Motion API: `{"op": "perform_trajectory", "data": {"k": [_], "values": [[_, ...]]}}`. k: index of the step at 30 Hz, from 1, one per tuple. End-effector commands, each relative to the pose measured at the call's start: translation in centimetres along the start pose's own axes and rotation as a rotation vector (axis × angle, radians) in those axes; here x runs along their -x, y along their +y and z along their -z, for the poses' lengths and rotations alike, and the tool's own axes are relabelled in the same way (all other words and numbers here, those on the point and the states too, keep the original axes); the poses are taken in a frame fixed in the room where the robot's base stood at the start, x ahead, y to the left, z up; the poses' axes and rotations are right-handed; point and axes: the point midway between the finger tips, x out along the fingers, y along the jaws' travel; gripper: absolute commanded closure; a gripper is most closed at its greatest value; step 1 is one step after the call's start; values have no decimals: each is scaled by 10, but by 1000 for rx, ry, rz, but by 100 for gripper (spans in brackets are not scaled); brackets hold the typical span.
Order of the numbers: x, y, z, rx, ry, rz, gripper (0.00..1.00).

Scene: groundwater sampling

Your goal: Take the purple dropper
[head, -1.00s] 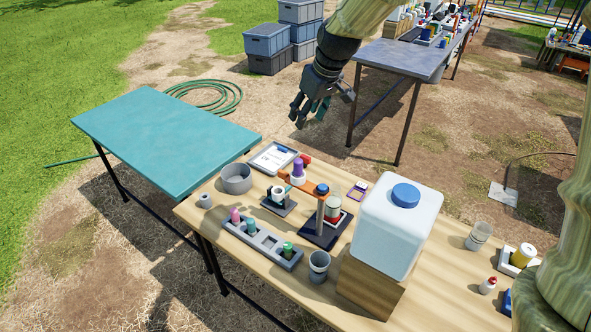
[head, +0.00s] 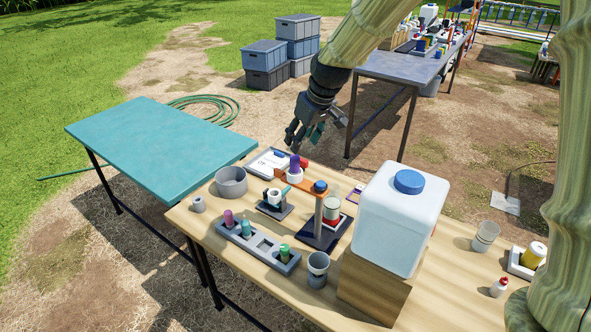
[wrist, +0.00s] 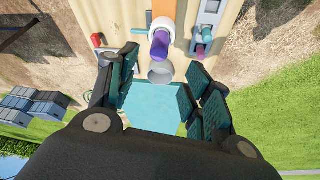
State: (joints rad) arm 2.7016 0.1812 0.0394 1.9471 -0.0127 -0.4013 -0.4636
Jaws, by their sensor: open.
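The purple dropper (head: 295,161) stands upright in a white ring at the end of an orange arm on a stand, on the wooden table. It also shows in the wrist view (wrist: 160,44), with its white ring around it. My gripper (head: 306,137) is open and empty, above and behind the dropper in the head view. In the wrist view my gripper's teal-padded fingers (wrist: 163,72) are spread, with the dropper beyond them near the top middle. The dropper's lower part is hidden by the ring.
A grey rack (head: 258,244) holds pink and green droppers. The teal table (head: 155,145) at left is bare.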

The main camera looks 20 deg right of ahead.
Motion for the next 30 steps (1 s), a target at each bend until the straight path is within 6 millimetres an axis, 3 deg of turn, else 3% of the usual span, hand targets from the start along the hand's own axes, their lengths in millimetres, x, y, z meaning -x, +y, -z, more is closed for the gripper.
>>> {"op": "perform_trajectory", "data": {"k": [6,17,30], "values": [[-26,0,0,1,-2,1,50],[-43,0,1,1,-1,0,50],[-85,2,0,1,-2,1,50]]}}
